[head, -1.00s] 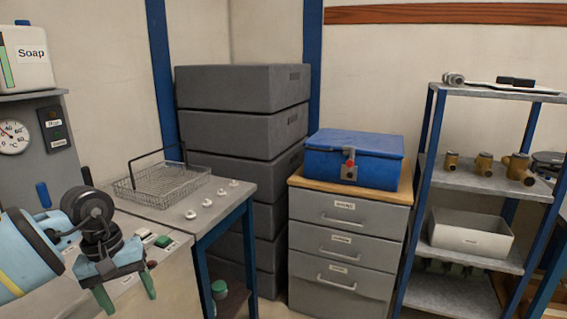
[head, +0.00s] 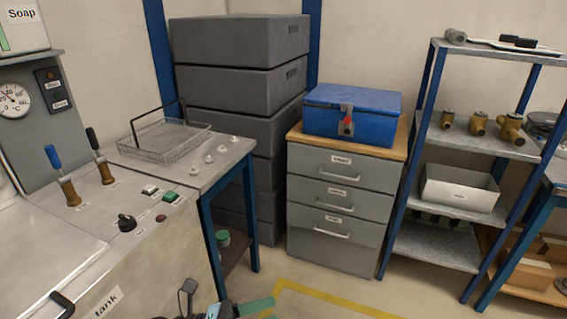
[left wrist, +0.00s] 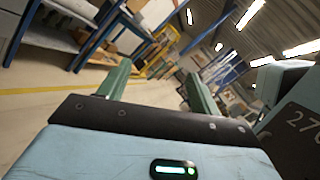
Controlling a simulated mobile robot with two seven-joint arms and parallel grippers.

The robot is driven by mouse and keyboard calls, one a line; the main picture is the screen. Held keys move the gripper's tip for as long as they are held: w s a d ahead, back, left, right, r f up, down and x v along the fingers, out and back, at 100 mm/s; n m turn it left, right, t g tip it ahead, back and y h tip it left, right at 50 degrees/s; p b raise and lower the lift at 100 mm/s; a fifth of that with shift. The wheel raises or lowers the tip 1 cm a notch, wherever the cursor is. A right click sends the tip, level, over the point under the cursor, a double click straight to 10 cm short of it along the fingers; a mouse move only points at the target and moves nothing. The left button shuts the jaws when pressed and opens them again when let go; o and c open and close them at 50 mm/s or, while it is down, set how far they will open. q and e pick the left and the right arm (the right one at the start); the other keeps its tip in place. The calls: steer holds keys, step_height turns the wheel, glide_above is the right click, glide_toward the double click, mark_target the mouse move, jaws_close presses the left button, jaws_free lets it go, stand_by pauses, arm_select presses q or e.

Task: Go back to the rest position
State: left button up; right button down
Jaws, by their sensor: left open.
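My left gripper (left wrist: 158,84) is open and empty in the left wrist view, with its two green fingers apart. In the head view, part of a gripper with a green finger (head: 258,306) shows at the bottom edge, low in front of the tank bench and over the floor; most of it is cut off. It touches nothing that I can see. My right gripper cannot be made out.
The tank bench (head: 150,262) with two levers (head: 102,168) and knobs fills the left. A wire basket (head: 166,140) stands on the side table. A drawer cabinet (head: 335,212) bears a blue box (head: 352,115). A shelf rack (head: 470,145) stands right. Floor ahead is clear.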

arm_select(q)
steer(key=s+a+f+n+t+y+p, duration=0.1)
steer(key=s+a+f+n+t+y, duration=0.35)
steer(key=n, duration=0.95)
steer(key=s+a+f+n+t+y+p, duration=0.1)
steer(key=a+f+n+t+y, duration=0.45)
steer(key=n, duration=0.75)
steer(key=s+a+f+n+g+y+p, duration=0.1)
steer(key=s+a+f+n+g+y, duration=0.2)
steer(key=s+f+n, duration=0.3)
steer(key=s+a+f+n+g+y, duration=0.3)
steer(key=s+n, duration=0.6)
steer(key=s, duration=0.4)
step_height(320, 180, down, 3)
steer(key=shift+s+a+r+y+p, duration=0.15)
steer(key=shift+s+y+p, duration=0.2)
steer(key=shift+y, duration=0.25)
arm_select(e)
steer(key=w+r+t, duration=0.1)
steer(key=w+r, duration=0.2)
steer(key=r, duration=0.2)
steer(key=shift+w+d, duration=0.2)
steer(key=shift+w, duration=0.1)
steer(key=shift+r, duration=0.1)
